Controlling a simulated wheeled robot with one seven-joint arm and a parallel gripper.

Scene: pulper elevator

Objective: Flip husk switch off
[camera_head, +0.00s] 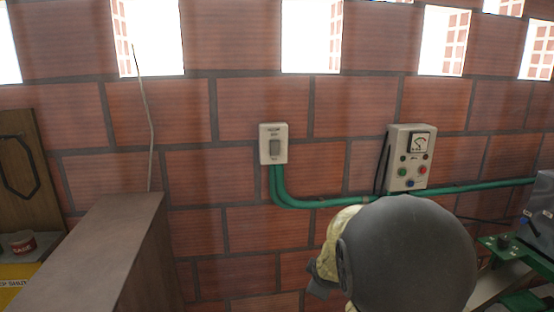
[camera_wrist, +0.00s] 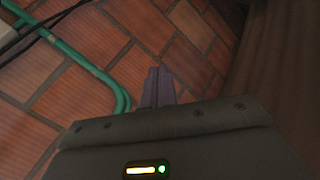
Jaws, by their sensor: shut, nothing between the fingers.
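A pale wall switch box (camera_head: 274,144) with a grey rocker is fixed to the brick wall, near the middle of the head view. Its label is too small to read. My gripper's fingers show in the wrist view (camera_wrist: 158,88), shut together and empty, pointing toward the brick wall. In the head view my arm blocks the lower right of centre, and the fingertips cannot be made out clearly. The switch box itself does not show in the wrist view; green conduit (camera_wrist: 85,62) bends there to the left of the fingers.
A grey control box (camera_head: 407,158) with a dial and coloured buttons hangs on the wall to the right. Green conduit (camera_head: 330,202) links it with the switch box. A brown cabinet (camera_head: 100,245) stands at the left. A green-framed machine (camera_head: 515,255) stands at the right edge.

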